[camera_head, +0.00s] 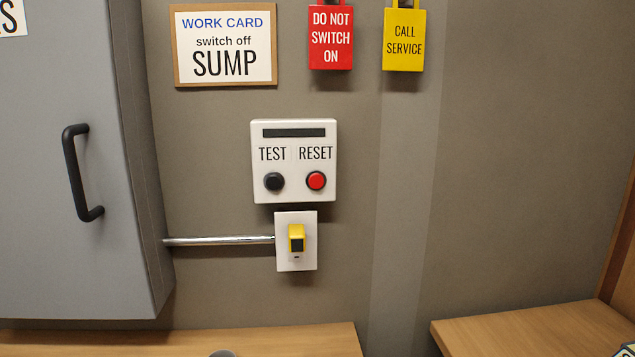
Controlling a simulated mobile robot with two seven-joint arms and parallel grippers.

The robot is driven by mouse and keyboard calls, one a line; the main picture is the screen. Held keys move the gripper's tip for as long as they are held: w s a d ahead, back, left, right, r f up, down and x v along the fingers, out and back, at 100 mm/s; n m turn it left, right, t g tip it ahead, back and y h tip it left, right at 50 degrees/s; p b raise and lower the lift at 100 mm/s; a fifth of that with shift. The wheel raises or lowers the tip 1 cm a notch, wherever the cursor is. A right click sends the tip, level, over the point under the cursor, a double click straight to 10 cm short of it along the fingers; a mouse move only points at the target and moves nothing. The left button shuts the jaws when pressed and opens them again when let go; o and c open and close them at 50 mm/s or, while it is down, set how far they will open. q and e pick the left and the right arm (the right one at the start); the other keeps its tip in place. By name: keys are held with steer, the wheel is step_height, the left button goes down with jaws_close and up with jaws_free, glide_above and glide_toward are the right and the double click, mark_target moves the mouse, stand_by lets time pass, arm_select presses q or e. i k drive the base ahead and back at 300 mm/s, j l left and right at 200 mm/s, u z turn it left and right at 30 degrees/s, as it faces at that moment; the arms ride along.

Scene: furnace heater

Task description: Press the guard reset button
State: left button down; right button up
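A white control box (293,192) is fixed to the wall near the middle of the head view, with a dark strip across its top. Its red round button (316,180) sits under the word RESET on the right. A black round button (274,182) sits under the word TEST on the left. Both buttons are in plain view with nothing in front of them. Neither of my grippers can be made out in the view.
Below is a white plate (284,260) with a yellow switch (297,238) and a metal conduit (219,240). A grey cabinet (60,270) with a black handle (77,172) stands left. Above hang a work card (226,78), red tag (331,60) and yellow tag (403,62). Wooden surfaces lie below.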

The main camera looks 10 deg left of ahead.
mark_target(316, 181)
steer(key=k+j+z, duration=0.1)
steer(key=z, duration=0.25)
steer(key=k+j+z, duration=0.1)
steer(key=z, duration=0.3)
steer(key=k+j+z, duration=0.15)
steer(key=z, duration=0.2)
